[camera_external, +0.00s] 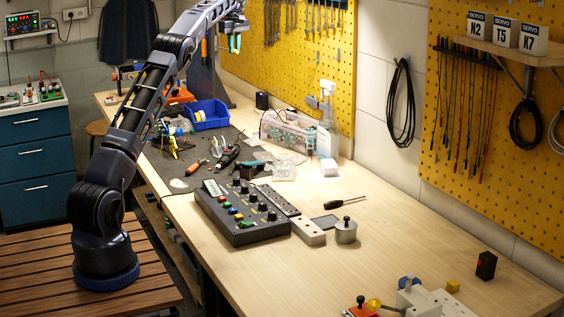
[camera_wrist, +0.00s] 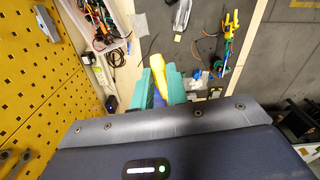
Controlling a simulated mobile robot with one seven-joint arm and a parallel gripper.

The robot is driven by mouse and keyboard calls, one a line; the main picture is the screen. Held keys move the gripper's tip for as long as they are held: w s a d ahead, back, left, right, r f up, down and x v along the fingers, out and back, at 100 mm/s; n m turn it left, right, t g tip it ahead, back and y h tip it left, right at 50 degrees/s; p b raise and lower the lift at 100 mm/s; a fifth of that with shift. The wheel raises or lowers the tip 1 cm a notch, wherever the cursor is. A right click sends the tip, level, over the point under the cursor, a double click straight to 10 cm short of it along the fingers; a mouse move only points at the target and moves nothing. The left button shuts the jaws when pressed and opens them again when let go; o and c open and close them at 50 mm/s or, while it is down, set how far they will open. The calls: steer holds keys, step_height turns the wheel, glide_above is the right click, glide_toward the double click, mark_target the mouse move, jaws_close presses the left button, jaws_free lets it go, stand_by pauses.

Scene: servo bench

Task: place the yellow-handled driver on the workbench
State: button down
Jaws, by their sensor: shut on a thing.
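My gripper (camera_external: 234,42) is raised high above the back part of the workbench (camera_external: 400,215), near the yellow pegboard. In the wrist view its teal fingers (camera_wrist: 161,84) are shut on the yellow-handled driver (camera_wrist: 157,66). In the external view the driver cannot be made out clearly. The workbench lies well below the gripper, apart from the driver.
A black control box (camera_external: 243,215) with knobs stands mid-bench. A blue bin (camera_external: 207,116) and a clear box of electronics (camera_external: 290,132) stand farther back. Another screwdriver (camera_external: 346,198) lies on bare wood. The bench's right-hand middle has clear room.

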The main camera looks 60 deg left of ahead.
steer(key=w+d+m, duration=0.2)
steer(key=w+d, duration=0.4)
steer(key=d, duration=0.8)
steer(key=w+d+m, duration=0.2)
steer(key=w+d, duration=0.5)
steer(key=d, duration=0.8)
steer(key=w+d+m, duration=0.2)
steer(key=w+d, duration=0.4)
steer(key=d, duration=0.8)
steer(key=m, duration=0.5)
glide_above(394, 232)
step_height(394, 232, down, 38)
steer(key=shift+a, duration=0.1)
steer(key=shift+f, duration=0.1)
steer(key=c, duration=1.7)
jaws_free()
steer(key=shift+c, duration=0.2)
steer(key=o, duration=0.4)
steer(key=shift+c, duration=0.2)
